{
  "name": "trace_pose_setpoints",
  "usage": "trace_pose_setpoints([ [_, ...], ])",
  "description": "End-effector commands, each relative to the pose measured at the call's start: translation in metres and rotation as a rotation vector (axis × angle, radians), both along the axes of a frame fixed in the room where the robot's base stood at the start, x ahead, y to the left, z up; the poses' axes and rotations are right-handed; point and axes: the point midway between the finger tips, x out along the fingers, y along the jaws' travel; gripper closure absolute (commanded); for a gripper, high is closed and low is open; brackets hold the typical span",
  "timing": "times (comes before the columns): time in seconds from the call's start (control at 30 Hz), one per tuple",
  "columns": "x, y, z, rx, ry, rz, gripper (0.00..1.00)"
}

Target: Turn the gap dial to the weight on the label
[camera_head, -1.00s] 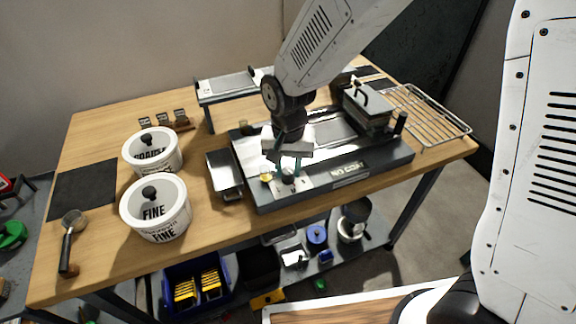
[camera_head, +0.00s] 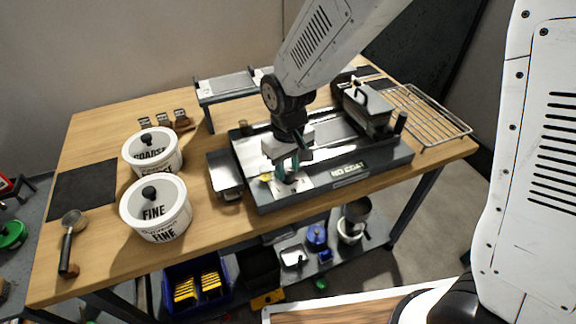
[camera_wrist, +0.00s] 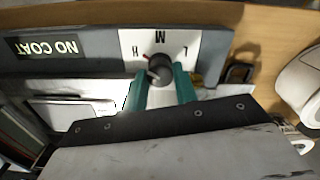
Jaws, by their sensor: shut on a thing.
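The gap dial (camera_wrist: 158,70) is a dark round knob on a white plate (camera_wrist: 128,42) marked L, M and H, at the front left of the dark coating machine (camera_head: 258,190). My gripper (camera_wrist: 162,84) has its teal fingers shut on the knob, one on each side. In the head view my gripper (camera_head: 288,172) mostly hides the dial. A "NO COAT" label (camera_wrist: 48,47) is on the machine's front. I cannot read a weight label in these frames.
Tubs marked COARSE (camera_head: 153,155) and FINE (camera_head: 157,215) stand left of the machine, with a metal tray (camera_head: 225,172) between. A wire rack (camera_head: 430,115) lies at the right. A raised shelf (camera_head: 228,93) stands behind.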

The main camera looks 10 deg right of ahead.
Motion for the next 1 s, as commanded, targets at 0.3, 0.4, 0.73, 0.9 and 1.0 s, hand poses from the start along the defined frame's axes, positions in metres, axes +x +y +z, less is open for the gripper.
trace_pose_setpoints([
  [0.3, 0.002, 0.0016, 0.0017, 0.003, -0.006, 0.027, 0.94],
  [0.4, 0.0021, 0.0016, 0.0017, 0.004, -0.007, 0.027, 0.94],
  [0.73, 0.0015, 0.0012, 0.0013, 0.003, -0.005, 0.026, 0.5],
  [0.9, 0.0009, 0.0008, 0.0012, 0.002, -0.003, 0.026, 0.5],
  [1.0, 0.0011, 0.0009, 0.0071, 0.003, -0.004, 0.026, 0.5],
])
